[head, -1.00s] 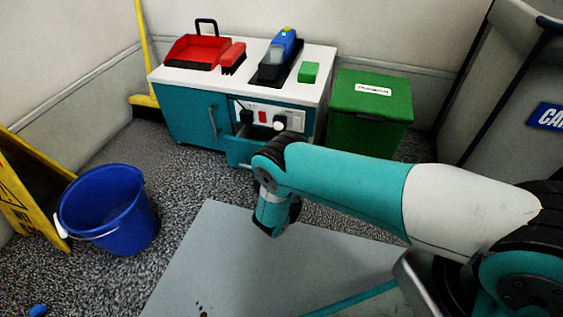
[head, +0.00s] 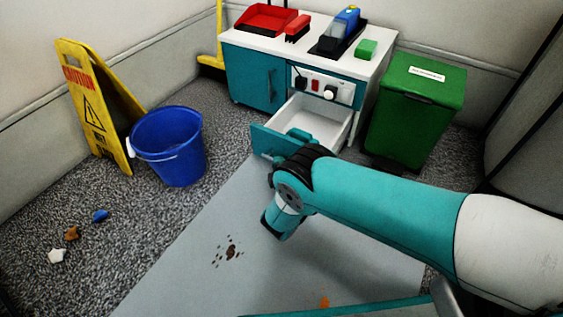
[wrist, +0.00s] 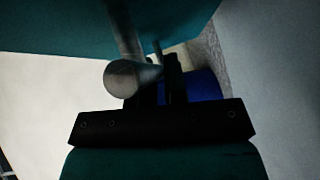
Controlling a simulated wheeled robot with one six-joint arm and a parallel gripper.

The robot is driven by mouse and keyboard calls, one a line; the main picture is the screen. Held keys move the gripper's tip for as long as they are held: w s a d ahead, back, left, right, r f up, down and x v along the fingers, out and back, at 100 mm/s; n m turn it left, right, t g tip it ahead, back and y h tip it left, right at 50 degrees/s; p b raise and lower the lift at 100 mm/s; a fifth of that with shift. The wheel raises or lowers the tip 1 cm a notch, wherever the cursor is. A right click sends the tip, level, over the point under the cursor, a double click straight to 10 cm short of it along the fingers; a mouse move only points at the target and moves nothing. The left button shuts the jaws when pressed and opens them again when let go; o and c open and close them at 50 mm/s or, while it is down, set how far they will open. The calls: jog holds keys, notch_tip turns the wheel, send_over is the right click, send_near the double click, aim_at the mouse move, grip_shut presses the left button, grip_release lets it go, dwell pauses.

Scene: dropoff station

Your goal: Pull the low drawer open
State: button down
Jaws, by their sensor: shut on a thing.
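The low drawer (head: 322,122) stands pulled out of the cabinet (head: 256,75) in the head view. Its white inside shows and looks empty. Its teal front (head: 262,141) is partly hidden behind my arm. In the wrist view the drawer front (wrist: 75,25) fills the top, with its grey round handle bar (wrist: 132,77) in front. My gripper (wrist: 162,82) is shut on the handle, with its dark fingers at the bar. In the head view my arm hides the fingers and most of the handle.
A green bin (head: 418,110) stands right of the cabinet. A blue bucket (head: 172,150) and a yellow caution sign (head: 92,105) stand left. Small scraps (head: 72,233) lie on the left floor. A dustpan (head: 268,20), brush and other items sit on the cabinet top.

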jog(key=shift+w+d+r, duration=0.1)
jog(key=shift+w+d, duration=0.05)
jog(key=shift+d, duration=0.15)
jog(key=c, duration=1.2)
grip_release()
jog(key=shift+d, duration=0.25)
jog(key=shift+o, duration=0.2)
jog(key=shift+a, duration=0.15)
jog(key=shift+s, duration=0.2)
jog(key=p+v, duration=1.6)
jog(key=v, duration=0.1)
jog(key=shift+p, duration=0.4)
jog(key=shift+a, duration=0.15)
